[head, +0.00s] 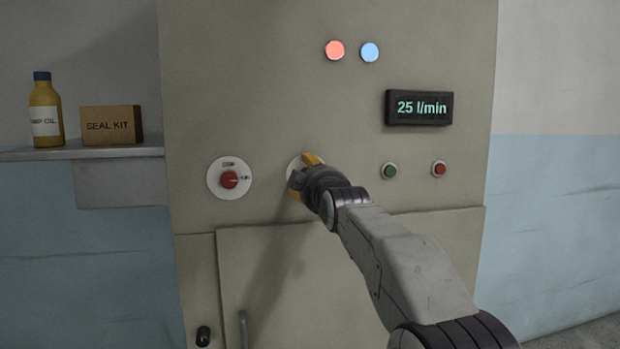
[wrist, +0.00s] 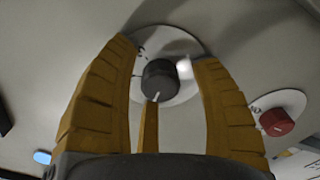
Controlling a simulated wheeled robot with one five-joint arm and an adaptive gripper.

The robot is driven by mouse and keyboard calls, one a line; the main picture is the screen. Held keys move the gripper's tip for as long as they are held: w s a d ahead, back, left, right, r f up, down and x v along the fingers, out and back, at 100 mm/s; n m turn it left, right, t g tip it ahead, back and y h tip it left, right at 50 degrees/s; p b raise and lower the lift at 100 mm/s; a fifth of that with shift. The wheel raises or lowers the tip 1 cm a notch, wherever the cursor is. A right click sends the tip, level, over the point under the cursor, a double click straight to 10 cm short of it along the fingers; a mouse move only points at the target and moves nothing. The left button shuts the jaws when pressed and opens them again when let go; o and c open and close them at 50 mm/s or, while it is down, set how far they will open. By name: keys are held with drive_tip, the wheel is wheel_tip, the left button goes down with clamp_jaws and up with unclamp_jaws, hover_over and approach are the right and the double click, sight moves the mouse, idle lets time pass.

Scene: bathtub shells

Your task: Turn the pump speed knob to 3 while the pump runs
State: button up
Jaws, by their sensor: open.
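The pump speed knob (wrist: 159,80) is dark and round, on a white dial plate (wrist: 181,92) on the panel. Its pale pointer line points down in the wrist view; I cannot read the dial marks there. In the head view my gripper hides the knob, and only a sliver of the plate shows. My gripper (head: 302,177) is at the dial, and in the wrist view its yellow fingers (wrist: 166,52) are open, one on each side of the knob. I see gaps beside the knob and cannot tell of any contact. The display (head: 419,108) reads 25 l/min.
A red knob (head: 229,180) on a white plate is left of my gripper. A green button (head: 389,171) and a red button (head: 439,169) are right. A red lamp (head: 335,50) and blue lamp (head: 370,52) glow above. An oil bottle (head: 46,110) and seal kit box (head: 110,125) stand on a shelf.

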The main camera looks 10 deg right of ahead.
drive_tip(key=shift+c, duration=0.2)
clamp_jaws()
drive_tip(key=shift+m, duration=0.3)
drive_tip(key=m, duration=0.5)
drive_tip(key=shift+f, duration=0.15)
drive_tip(key=m, duration=0.6)
drive_tip(key=shift+a+m, duration=0.1)
drive_tip(key=shift+m, duration=0.3)
drive_tip(key=m, duration=1.1)
drive_tip(key=shift+r+m, duration=0.2)
drive_tip(key=shift+m, duration=0.2)
